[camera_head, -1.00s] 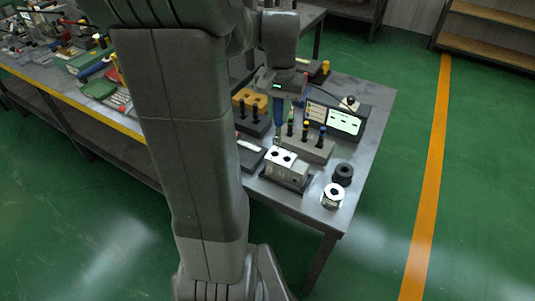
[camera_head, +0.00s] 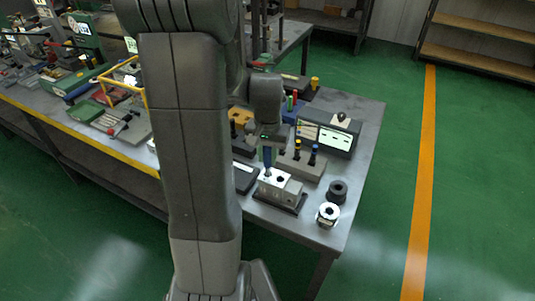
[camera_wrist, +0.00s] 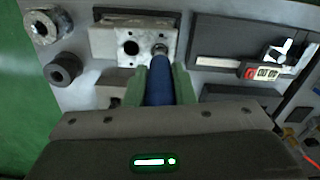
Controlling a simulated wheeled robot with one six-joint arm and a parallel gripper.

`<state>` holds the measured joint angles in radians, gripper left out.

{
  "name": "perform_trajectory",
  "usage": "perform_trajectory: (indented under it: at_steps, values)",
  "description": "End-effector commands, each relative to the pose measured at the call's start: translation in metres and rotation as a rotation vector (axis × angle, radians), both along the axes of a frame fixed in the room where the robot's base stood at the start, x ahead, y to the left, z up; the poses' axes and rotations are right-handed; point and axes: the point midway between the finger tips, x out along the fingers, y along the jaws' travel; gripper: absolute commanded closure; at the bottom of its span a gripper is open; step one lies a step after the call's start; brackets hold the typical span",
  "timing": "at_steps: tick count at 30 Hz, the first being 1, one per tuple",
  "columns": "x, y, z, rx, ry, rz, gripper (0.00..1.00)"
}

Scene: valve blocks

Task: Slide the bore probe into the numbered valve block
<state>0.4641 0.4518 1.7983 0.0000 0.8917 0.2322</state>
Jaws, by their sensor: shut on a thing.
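The valve block (camera_head: 292,190) is a light metal block with round bores in its top, on a dark base near the table's front edge. It also shows in the wrist view (camera_wrist: 105,42), with one dark bore open. My gripper (camera_wrist: 158,82) is shut on the blue handle of the bore probe (camera_wrist: 159,88). The probe (camera_head: 267,157) stands roughly upright over the block's left bore in the head view. Its metal tip is at the right bore in the wrist view. I cannot tell how far the tip is inside. Any number on the block is unreadable.
A rack (camera_head: 306,167) with several coloured-handled probes stands just behind the block. A black ring (camera_head: 337,190) and a silver ring (camera_head: 327,214) lie to its right. A caliper (camera_wrist: 232,62) lies beside the block.

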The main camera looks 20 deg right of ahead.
Motion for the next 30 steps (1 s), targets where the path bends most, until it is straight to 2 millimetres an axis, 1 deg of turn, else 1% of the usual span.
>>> perform_trajectory:
  at_steps: [4,15,18,19,22,30]
  values:
    - [0.0,0.0,0.0,-0.001,-0.001,0.0,1.0]
    - [0.0,0.0,-0.012,0.0,0.0,0.0,1.0]
    - [0.0,0.0,-0.012,-0.001,-0.001,0.0,1.0]
    - [0.0,0.0,-0.012,0.0,0.0,0.0,0.75]
    - [0.0,0.0,-0.012,0.0,0.0,0.0,0.55]
    - [0.0,0.0,-0.011,0.0,0.0,0.0,0.55]
